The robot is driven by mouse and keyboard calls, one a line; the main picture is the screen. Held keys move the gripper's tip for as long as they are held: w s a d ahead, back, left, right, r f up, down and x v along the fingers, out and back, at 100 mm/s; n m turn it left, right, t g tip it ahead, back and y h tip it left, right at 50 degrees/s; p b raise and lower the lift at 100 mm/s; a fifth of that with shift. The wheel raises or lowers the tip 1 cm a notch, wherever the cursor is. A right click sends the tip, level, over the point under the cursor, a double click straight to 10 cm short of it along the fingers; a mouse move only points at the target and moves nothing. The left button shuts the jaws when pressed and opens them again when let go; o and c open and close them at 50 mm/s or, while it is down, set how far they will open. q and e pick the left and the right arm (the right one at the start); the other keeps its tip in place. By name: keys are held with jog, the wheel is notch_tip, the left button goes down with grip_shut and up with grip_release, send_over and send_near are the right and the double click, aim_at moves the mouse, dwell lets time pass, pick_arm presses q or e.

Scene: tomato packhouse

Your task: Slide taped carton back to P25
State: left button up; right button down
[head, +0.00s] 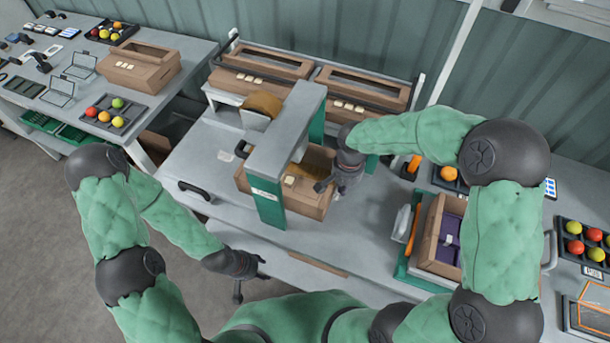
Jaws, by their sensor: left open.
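The brown carton (309,204) sits on the grey bench under the arch of the taping machine (284,135). A strip of brown tape and small pale labels show on its top, and the arch hides part of it. My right gripper (324,187) is at the carton's right end, pointing down and left; I cannot tell whether it touches or grips the carton. My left gripper (262,268) is open and empty at the bench's front edge, apart from the carton. I cannot make out a P25 mark.
Two cartons (259,63) stand in a rack behind the machine. A tape roll (262,104) sits at the machine's back left. A carton with a purple insert (450,238) stands in a green holder at right. The bench left of the arch is mostly clear.

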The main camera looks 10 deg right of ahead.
jog(key=shift+w+a+b, duration=0.1)
jog(key=shift+w+a, duration=0.45)
jog(key=shift+a, duration=0.35)
jog(key=shift+w+a+b, duration=0.1)
jog(key=shift+w+a, duration=0.45)
jog(key=shift+a, duration=0.4)
jog(key=shift+w+a+b, duration=0.1)
jog(key=shift+w+a, duration=0.45)
jog(key=shift+a, duration=0.35)
